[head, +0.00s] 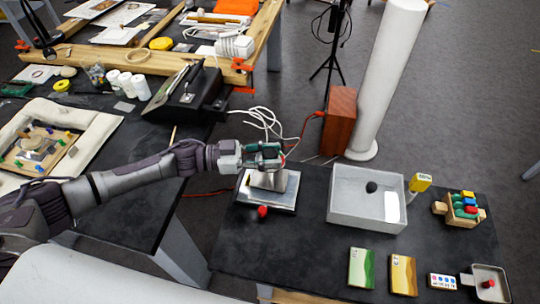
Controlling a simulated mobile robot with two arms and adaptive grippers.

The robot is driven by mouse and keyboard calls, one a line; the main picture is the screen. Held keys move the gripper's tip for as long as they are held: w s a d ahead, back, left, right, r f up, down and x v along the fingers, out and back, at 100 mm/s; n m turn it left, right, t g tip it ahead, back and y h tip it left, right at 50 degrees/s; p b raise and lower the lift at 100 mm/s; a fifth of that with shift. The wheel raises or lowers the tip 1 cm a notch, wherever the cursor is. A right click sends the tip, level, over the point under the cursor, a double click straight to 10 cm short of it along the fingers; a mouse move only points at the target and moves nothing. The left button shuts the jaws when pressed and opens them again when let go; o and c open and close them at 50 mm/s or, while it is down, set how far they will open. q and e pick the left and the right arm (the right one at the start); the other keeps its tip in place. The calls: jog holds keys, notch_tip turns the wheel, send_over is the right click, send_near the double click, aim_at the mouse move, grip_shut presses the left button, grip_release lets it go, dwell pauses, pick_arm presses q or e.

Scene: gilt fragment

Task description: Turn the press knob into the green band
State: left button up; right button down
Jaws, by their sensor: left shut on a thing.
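My left gripper (264,155) reaches in from the left and is shut at the top of the press (286,191). The press has a flat silvery plate and a pale grey upright part (268,180) just below my fingers. The press knob appears to be between my fingers, mostly hidden by them. I cannot make out the green band or where the knob points. A small red ball-like part (262,211) sits at the front edge of the press. My right gripper is out of view.
On the dark table, a grey tray (345,220) holds a dark lump and a white piece. A yellow-topped device (420,182), a wooden block rack (461,209), green (361,268) and yellow (403,275) cards and a small metal dish (489,270) stand to the right. White cables (265,120) lie behind.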

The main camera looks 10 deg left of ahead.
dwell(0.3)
pick_arm(q)
jog(key=o, duration=1.2)
jog(key=shift+c, duration=0.2)
jog(key=v, duration=1.2)
